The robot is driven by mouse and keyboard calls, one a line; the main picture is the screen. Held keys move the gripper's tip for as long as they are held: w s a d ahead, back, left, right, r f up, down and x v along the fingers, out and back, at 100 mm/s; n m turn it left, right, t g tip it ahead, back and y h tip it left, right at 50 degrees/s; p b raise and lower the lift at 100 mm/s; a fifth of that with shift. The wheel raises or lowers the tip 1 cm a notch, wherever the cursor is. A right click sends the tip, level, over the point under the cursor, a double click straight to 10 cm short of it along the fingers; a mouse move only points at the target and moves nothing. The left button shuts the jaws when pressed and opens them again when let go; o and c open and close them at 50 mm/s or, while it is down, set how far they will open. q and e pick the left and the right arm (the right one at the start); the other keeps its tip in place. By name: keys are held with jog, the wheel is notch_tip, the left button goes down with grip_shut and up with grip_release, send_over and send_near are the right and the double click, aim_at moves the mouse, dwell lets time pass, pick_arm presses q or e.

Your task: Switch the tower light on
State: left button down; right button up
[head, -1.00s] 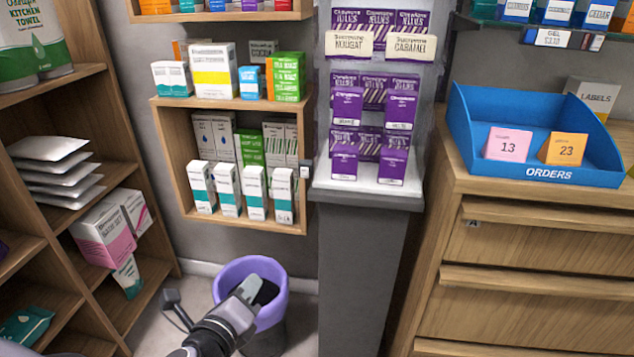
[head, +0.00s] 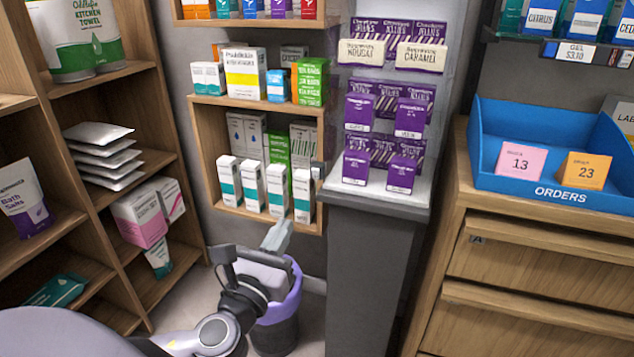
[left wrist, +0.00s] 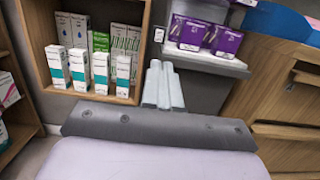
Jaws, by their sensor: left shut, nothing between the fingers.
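A small pale switch-like plate (head: 317,171) sits at the right edge of the wall shelf box, beside the purple display tower (head: 368,255). It also shows in the left wrist view (left wrist: 159,35), just above the fingertips in the picture. I cannot tell whether it is on or off. No lamp is clearly visible. My left gripper (head: 277,236) is shut and empty, pointing up below the plate and apart from it in the picture. In the left wrist view its fingers (left wrist: 162,84) are pressed together. My right gripper is not in view.
The wall shelf box (head: 265,217) holds several white cartons. A purple bin (head: 283,312) stands on the floor behind my left arm. A wooden shelf unit (head: 180,285) is at the left. A drawer counter (head: 540,262) with a blue orders tray (head: 560,190) is at the right.

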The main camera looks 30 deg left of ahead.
aim_at(315, 171)
pick_arm(q)
jog(key=shift+w, duration=0.1)
dwell(0.3)
jog(key=x, duration=1.4)
jog(key=shift+r, duration=0.1)
